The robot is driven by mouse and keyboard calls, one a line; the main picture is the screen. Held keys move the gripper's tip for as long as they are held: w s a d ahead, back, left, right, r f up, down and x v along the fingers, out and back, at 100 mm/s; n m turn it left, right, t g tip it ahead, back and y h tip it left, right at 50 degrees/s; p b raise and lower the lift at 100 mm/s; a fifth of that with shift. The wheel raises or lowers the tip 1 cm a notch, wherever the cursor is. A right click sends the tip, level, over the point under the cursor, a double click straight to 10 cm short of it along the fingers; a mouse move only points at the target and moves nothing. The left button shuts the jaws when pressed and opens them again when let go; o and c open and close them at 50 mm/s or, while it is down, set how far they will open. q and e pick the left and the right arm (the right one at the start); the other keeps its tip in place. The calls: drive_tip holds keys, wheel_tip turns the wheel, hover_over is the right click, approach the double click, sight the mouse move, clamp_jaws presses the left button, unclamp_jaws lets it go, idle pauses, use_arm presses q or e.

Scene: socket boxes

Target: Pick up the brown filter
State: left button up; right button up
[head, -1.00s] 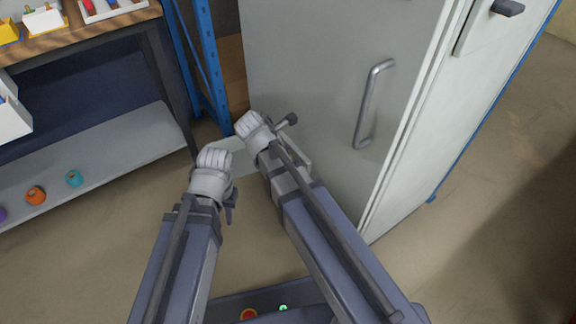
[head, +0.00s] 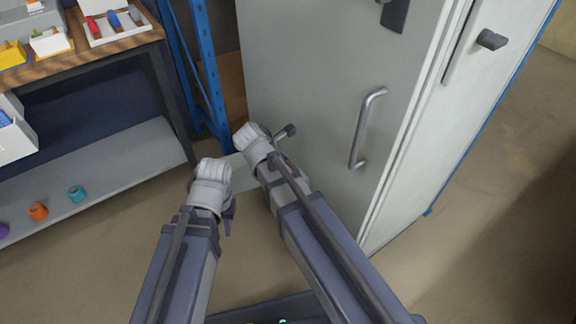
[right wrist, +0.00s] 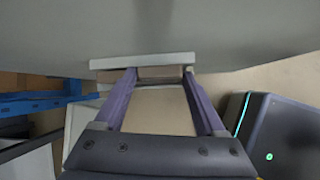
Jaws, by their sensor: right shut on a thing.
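In the right wrist view my right gripper (right wrist: 161,76) is shut on a flat thing with a brownish face and a pale rim, which looks like the brown filter (right wrist: 160,72). Only its near edge shows, held across both fingertips. The grey cabinet door fills the upper part of that view behind it. In the head view my right wrist (head: 256,142) is in front of the cabinet, and the held thing is mostly hidden.
A tall grey cabinet (head: 310,70) with a door handle (head: 366,128) stands close to my right arm. A blue rack post (head: 209,75) and a workbench (head: 110,48) with bins are at left. Small coloured spools (head: 76,193) lie on its lower shelf (head: 130,150). Bare floor lies at right.

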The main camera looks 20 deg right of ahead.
wheel_tip(320, 180, up, 15)
drive_tip(key=p, duration=1.4)
drive_tip(key=shift+f, duration=0.1)
